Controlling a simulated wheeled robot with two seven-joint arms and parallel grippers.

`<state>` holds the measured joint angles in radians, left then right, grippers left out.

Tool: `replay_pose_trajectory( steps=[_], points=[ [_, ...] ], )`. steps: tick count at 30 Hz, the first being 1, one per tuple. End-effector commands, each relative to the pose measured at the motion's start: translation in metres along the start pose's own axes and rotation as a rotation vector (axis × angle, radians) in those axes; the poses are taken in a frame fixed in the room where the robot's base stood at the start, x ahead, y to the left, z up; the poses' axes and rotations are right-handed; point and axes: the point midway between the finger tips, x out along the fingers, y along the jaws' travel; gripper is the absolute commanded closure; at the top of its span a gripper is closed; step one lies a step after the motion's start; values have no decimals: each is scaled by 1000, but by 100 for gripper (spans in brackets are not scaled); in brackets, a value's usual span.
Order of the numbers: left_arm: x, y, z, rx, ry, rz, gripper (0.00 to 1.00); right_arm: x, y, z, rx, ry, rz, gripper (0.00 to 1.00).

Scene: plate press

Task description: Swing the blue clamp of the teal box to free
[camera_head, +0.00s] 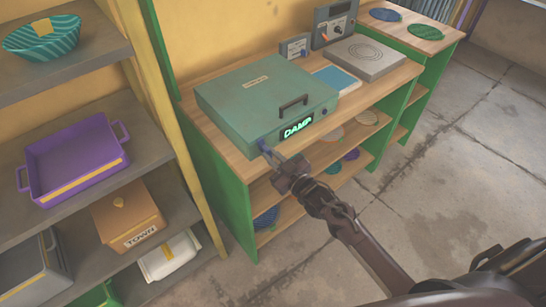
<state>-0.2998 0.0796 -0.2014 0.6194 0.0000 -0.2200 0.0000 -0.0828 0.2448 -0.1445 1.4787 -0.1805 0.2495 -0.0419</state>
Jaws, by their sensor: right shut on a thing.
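The teal box (250,95) sits on the wooden bench top with its lid down. A dark handle (293,106) is on its lid, and a lit label reading "DAMP" (298,128) is on its front. The blue clamp (264,146) is at the box's front left, mostly hidden by the gripper. My right gripper (277,162) reaches in from the lower right and is shut on the blue clamp, just in front of the box. The clamp's exact angle is hard to tell. My left gripper is not in view.
On the bench, a blue pad (335,79), a grey plate device (365,58) and a dial unit (335,22) stand right of the box. Shelves at left hold a purple tray (75,160) and a brown box (131,215). The floor at right is clear.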

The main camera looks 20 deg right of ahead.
Motion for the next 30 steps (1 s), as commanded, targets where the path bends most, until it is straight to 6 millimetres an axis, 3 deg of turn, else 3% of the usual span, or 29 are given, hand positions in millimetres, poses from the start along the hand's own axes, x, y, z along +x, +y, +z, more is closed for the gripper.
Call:
replay_pose_trajectory(
  steps=[30],
  points=[
    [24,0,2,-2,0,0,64,0,-4,3,-963,1,-3,100]
  ],
)
